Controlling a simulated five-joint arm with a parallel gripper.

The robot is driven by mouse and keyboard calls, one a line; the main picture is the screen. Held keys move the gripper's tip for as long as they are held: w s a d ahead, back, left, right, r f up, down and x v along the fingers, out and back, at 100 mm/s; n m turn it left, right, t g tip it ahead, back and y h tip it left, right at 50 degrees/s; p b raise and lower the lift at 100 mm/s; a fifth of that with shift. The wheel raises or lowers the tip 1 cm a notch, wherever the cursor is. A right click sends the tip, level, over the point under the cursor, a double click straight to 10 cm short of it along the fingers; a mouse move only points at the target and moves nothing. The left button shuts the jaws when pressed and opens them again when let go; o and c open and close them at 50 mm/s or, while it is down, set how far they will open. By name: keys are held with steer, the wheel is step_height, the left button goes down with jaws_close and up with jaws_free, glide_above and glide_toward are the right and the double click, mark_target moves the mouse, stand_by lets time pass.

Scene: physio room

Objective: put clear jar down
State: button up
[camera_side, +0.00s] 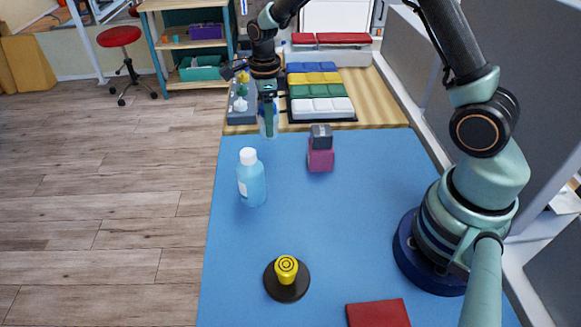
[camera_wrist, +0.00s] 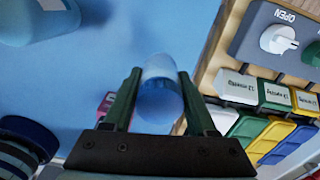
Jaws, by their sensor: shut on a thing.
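My gripper (camera_wrist: 158,108) is shut on the clear jar (camera_wrist: 158,82), which sits between its two green fingers in the wrist view. In the side view my gripper (camera_side: 268,108) is at the far edge of the blue table top (camera_side: 330,220), and the clear jar (camera_side: 268,130) shows faintly around and below the fingers. I cannot tell whether the jar's bottom touches the surface. The fingers hide part of the jar.
A blue bottle with white cap (camera_side: 251,180) stands nearer the camera. A dark and magenta block stack (camera_side: 320,158) is to the right. A yellow knob on a dark disc (camera_side: 286,275) and a red pad (camera_side: 378,313) are in front. Colored boxes (camera_side: 315,88) and a grey panel (camera_side: 241,103) lie beyond.

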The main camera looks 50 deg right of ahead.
steer(key=shift+f, duration=2.15)
steer(key=shift+f, duration=0.15)
steer(key=o, duration=1.4)
